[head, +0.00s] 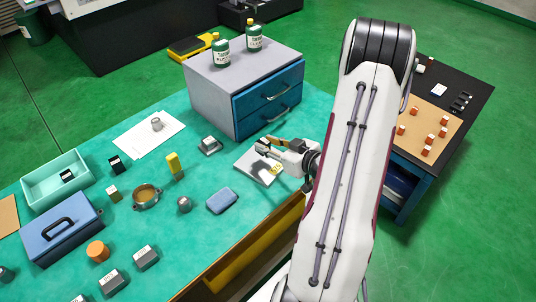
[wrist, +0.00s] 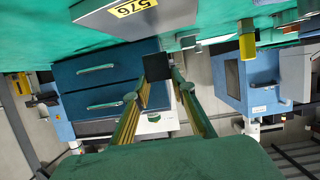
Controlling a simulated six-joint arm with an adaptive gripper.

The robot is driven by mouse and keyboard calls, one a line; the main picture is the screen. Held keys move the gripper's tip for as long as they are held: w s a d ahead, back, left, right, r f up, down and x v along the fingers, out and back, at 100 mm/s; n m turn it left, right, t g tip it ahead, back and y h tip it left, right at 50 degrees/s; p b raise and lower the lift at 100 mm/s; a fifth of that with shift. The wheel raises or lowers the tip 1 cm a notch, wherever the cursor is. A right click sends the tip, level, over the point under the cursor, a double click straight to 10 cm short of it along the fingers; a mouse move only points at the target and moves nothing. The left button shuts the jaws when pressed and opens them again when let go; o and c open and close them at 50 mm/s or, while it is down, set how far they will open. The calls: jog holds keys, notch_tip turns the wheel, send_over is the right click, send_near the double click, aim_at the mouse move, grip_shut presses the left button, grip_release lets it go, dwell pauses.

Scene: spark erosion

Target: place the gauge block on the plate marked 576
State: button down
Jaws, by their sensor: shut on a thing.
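My gripper (head: 268,147) is at the right end of the table, over the pale plate (head: 249,166) with a yellow label. In the wrist view the plate (wrist: 180,15) is at the top edge, and its label reads 576. My gripper (wrist: 158,80) is shut on a dark, square-faced block, the gauge block (wrist: 157,67), held between the fingertips. In the wrist view a gap shows between the block and the plate. In the head view the fingers mostly hide the block, and its height over the plate is hard to tell.
A grey cabinet with blue drawers (head: 268,103) stands just behind the plate. A teal tray (head: 34,192) and blue toolbox (head: 70,240) are farther left.

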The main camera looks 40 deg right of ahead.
jog(key=shift+f, duration=0.2)
dwell(0.3)
jog(key=shift+f, duration=2)
jog(key=shift+f, duration=0.2)
jog(key=c, duration=1.7)
grip_release()
jog(key=shift+r, duration=0.15)
jog(key=shift+s, duration=0.15)
jog(key=v, duration=1.1)
jog(key=shift+s+r, duration=0.15)
jog(key=shift+s, duration=0.2)
jog(key=shift+a, duration=0.15)
